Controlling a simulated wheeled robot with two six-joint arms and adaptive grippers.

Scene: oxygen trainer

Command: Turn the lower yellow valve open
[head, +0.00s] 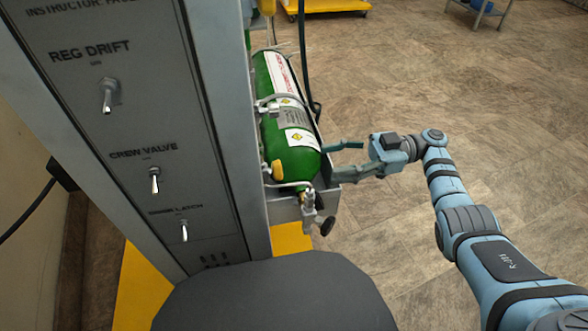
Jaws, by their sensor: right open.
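A green oxygen cylinder (285,115) lies strapped in a metal cradle beside the grey panel. A yellow valve handle (277,171) sits at the cylinder's near end, low on the rig. My right gripper (334,163) comes in from the right with its fingers spread. It is just right of the cylinder's near end, apart from the yellow handle and with nothing seen between the fingers. Another yellow part (267,7) shows at the top edge, cut off by the frame. My left gripper is not in view.
A grey instructor panel (150,130) with several toggle switches stands at the left. A metal fitting with a dark knob (326,226) hangs below the cylinder's near end. A yellow base (290,238) shows underneath. The tiled floor (450,90) at the right is mostly clear.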

